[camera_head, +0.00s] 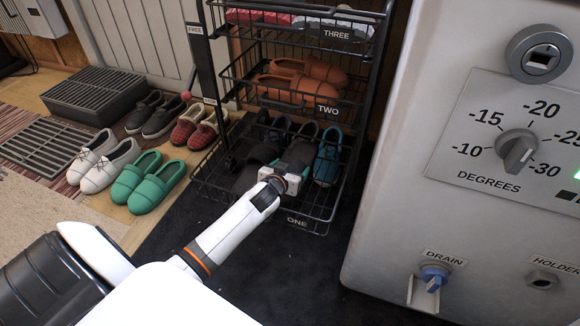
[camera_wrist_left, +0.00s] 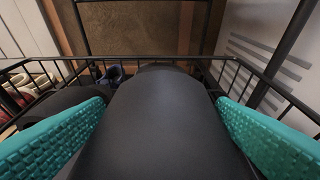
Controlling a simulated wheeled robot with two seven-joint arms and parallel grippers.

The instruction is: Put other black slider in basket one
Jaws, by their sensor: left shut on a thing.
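My left gripper (camera_head: 297,160) reaches down into basket one (camera_head: 297,221), the lowest wire basket of the rack. Its teal fingers are shut on a black slider, which fills the middle of the left wrist view (camera_wrist_left: 160,115) between the two pads. In the head view the gripper partly hides this slider. Another dark slider (camera_head: 250,172) lies to the left in the same basket; a dark shape also shows left of the fingers in the wrist view (camera_wrist_left: 52,103). My right gripper is in neither view.
Blue shoes (camera_head: 327,160) stand at the right in basket one. Basket two (camera_head: 328,111) above holds orange shoes (camera_head: 299,88). Green (camera_head: 146,181), white (camera_head: 102,162), red plaid and dark shoes stand on the floor left. A large white machine (camera_head: 400,200) stands close on the right.

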